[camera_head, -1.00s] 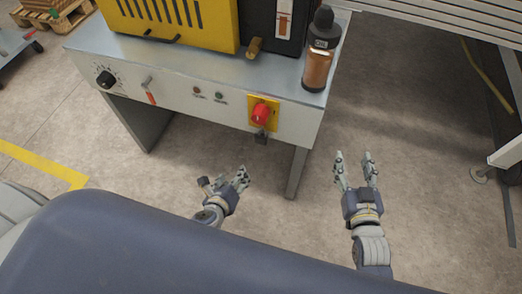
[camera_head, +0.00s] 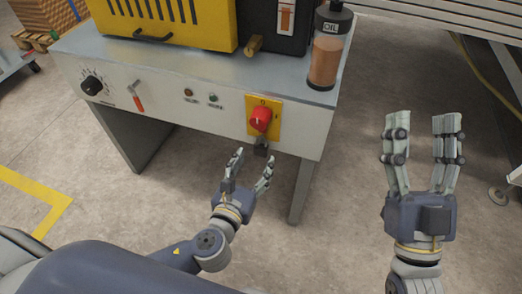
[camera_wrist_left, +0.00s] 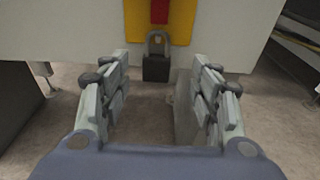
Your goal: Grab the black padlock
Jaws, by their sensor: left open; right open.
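The black padlock (camera_head: 261,147) hangs below the red rotary switch (camera_head: 261,119) on its yellow plate, at the front panel of the machine. In the left wrist view the padlock (camera_wrist_left: 156,67) shows its grey shackle upright, ahead of and between my open fingers. My left gripper (camera_head: 251,168) is open and empty, just below and in front of the padlock, apart from it. It also shows in the left wrist view (camera_wrist_left: 160,88). My right gripper (camera_head: 423,125) is open and empty, raised over the floor to the right of the machine.
The machine's table (camera_head: 200,65) carries a yellow housing (camera_head: 170,22) and an oil bottle (camera_head: 326,52) near its right corner. A table leg (camera_head: 301,190) stands just right of my left gripper. The panel also has a black knob (camera_head: 91,86) and a red-tipped lever (camera_head: 136,95).

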